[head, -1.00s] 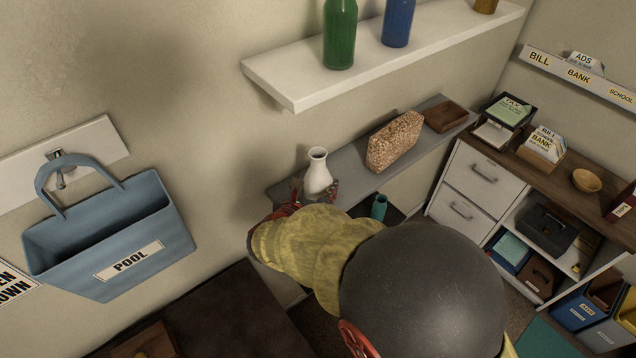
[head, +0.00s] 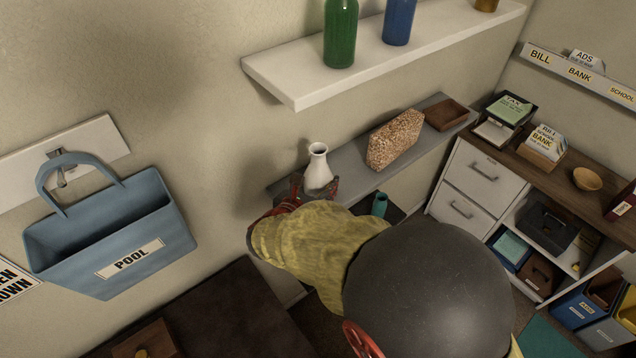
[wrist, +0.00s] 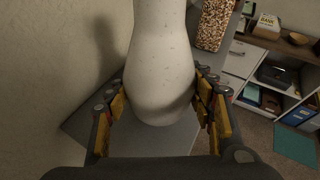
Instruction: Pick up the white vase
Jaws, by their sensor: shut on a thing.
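The white vase (head: 318,170) has a round body and a narrow neck. In the head view it is upright at the left end of the grey shelf. In the wrist view the vase (wrist: 160,65) fills the middle, its top cut off by the frame edge. My gripper (wrist: 162,100) has its yellow-padded fingers on both sides of the vase's lower body, shut on it. In the head view my gripper (head: 306,190) is partly hidden behind my arm. I cannot tell whether the vase's base touches the shelf.
The grey shelf (head: 352,158) also holds a speckled block (head: 395,140) and a brown box (head: 446,115). A white shelf (head: 290,82) with a green bottle (head: 340,35) and a blue bottle (head: 398,22) is above. A blue bag (head: 110,240) hangs at left. A teal cup (head: 379,204) is below.

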